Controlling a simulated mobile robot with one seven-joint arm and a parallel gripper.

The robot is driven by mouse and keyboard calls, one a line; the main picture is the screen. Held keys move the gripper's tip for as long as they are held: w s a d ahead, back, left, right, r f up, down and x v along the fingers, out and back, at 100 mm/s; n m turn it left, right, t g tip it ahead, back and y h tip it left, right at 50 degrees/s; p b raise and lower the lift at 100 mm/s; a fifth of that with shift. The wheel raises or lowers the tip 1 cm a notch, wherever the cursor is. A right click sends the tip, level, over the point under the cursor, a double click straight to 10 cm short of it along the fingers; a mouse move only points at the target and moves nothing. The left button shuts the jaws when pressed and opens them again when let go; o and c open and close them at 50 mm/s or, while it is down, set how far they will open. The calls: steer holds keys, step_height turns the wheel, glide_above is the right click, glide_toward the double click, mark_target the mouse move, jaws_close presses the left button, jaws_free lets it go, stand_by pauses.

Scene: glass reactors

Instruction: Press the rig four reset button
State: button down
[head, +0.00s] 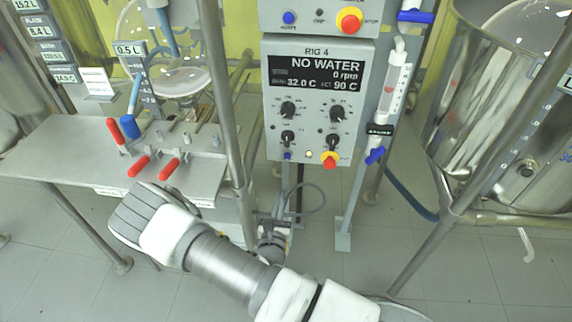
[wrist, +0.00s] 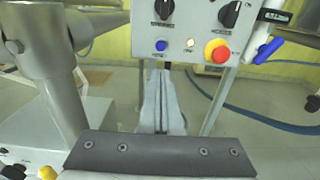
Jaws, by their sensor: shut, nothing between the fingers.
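The rig 4 panel (head: 271,105) is a grey box; its display reads NO WATER, 0 rpm, 32.0 C and 90 C. Along its bottom edge are a small blue button (head: 287,156), a lit pale lamp (head: 309,154) and a red mushroom button on a yellow base (head: 330,159). The button labels are too small to read. In the wrist view the blue button (wrist: 161,46) is just above and beyond my gripper (wrist: 160,76). My gripper is shut and empty, its tips apart from the button. I cannot make out its fingers clearly in the head view.
A metal post (wrist: 58,100) stands close on the left. A blue-handled valve (head: 375,155) hangs right of the panel. A bench (head: 60,150) with red-handled clamps is at left, a steel vessel (head: 500,130) at right. Another panel (head: 318,20) sits above.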

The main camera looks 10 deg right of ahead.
mark_target(287, 156)
steer(key=b+x, duration=0.3)
steer(key=x, duration=1)
steer(key=shift+f, duration=0.1)
steer(key=shift+w+d, duration=0.2)
steer(key=shift+w, duration=0.3)
